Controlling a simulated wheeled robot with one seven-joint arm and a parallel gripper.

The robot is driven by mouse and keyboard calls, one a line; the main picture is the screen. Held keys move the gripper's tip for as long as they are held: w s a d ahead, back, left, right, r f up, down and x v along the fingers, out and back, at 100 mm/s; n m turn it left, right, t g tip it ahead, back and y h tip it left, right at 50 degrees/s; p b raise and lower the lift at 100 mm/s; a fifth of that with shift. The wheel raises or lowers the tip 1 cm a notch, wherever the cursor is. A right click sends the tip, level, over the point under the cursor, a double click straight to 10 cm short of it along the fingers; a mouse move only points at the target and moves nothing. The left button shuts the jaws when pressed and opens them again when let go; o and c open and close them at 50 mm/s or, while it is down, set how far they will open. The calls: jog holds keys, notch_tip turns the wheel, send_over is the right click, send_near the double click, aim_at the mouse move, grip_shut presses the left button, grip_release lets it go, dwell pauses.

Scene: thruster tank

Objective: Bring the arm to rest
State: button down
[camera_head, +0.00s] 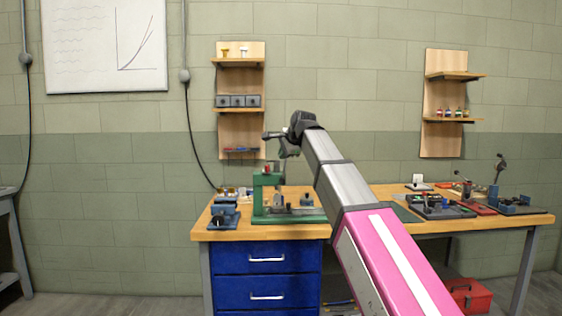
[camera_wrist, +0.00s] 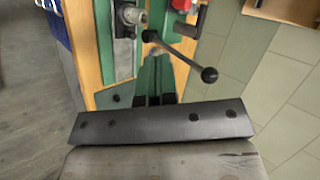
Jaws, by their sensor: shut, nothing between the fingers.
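My arm (camera_head: 327,160) reaches up and out from the lower right of the head view, with pink and grey links. My gripper (camera_head: 286,150) is at its far end, above the green bench press (camera_head: 258,200), with the wall behind. It is shut and empty. In the wrist view, its dark bar (camera_wrist: 160,125) crosses the lower part, and the narrow shut fingers lie just beyond it. The press's lever with a black ball knob (camera_wrist: 209,75) shows close past the fingers. I cannot tell the exact gap between gripper and lever.
The wooden workbench (camera_head: 205,235) has blue drawers (camera_head: 265,257). A blue vise-like fixture (camera_head: 224,214) stands left of the press, and trays and tools (camera_head: 440,207) lie at the right. Wall shelves (camera_head: 240,90) hang behind. A red toolbox (camera_head: 470,296) is below the bench. Floor at left is clear.

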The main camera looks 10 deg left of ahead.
jog(key=s+d+f+n+g+h, duration=0.1)
jog(key=d+f, duration=0.5)
jog(key=f, duration=0.5)
jog(key=s+d+f+n+g+h, duration=0.1)
jog(key=d+f+n+h, duration=0.1)
jog(key=d+f, duration=0.65)
jog(key=d+f+n+g+h, duration=0.1)
jog(key=d+f, duration=0.3)
jog(key=f, duration=1)
jog(key=s+d+f+n+g, duration=0.1)
jog(key=s+d+f+n, duration=0.1)
jog(key=s+d+f, duration=0.4)
jog(key=s+d+f+n+g+h, duration=0.1)
jog(key=s+d+f, duration=0.5)
jog(key=f, duration=0.6)
jog(key=s+d+f+n+g+h, duration=0.1)
jog(key=s+d+f+n+g, duration=0.1)
jog(key=s+d+f, duration=0.4)
notch_tip(320, 180, down, 3)
jog(key=shift+s+r+n, duration=0.1)
jog(key=shift+s+n, duration=0.5)
jog(key=shift+s, duration=0.5)
